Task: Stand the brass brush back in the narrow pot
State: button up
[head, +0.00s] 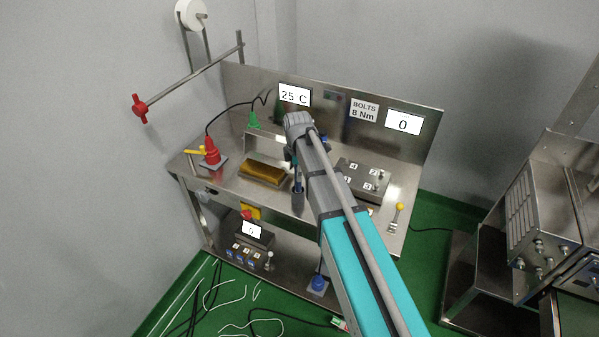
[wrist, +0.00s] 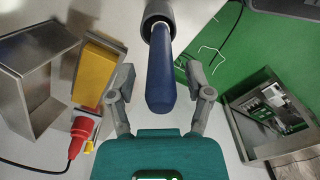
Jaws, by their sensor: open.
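The brush shows its blue handle (wrist: 161,80) in the wrist view, with a bright metal neck at the mouth of a grey round pot (wrist: 154,9). The neck goes into the pot; the bristles are hidden. In the head view the blue handle (head: 298,179) rises from the dark grey pot (head: 298,202) on the bench, partly behind my arm. My gripper (wrist: 160,77) is open, with one finger on each side of the handle. A gap shows between the handle and each finger. The gripper is mostly hidden in the head view.
Left of the pot are a metal tray with an amber block (head: 264,172) and a red plug (head: 211,151). Right of it are a numbered bolt block (head: 365,178) and a yellow-knobbed lever (head: 397,216). A back panel (head: 352,88) rises behind. Cables lie on the green floor.

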notch_tip(320, 180, up, 14)
jog(key=p, duration=1.3)
jog(key=shift+d+f, duration=0.15)
jog(key=shift+f, duration=0.1)
jog(key=shift+s, duration=0.1)
dwell(0.3)
jog(key=s+d+m, duration=0.6)
jog(key=s+m, duration=0.3)
jog(key=s+d+m, duration=0.7)
jog(key=s+m, duration=0.3)
jog(key=shift+a, duration=0.1)
dwell(0.7)
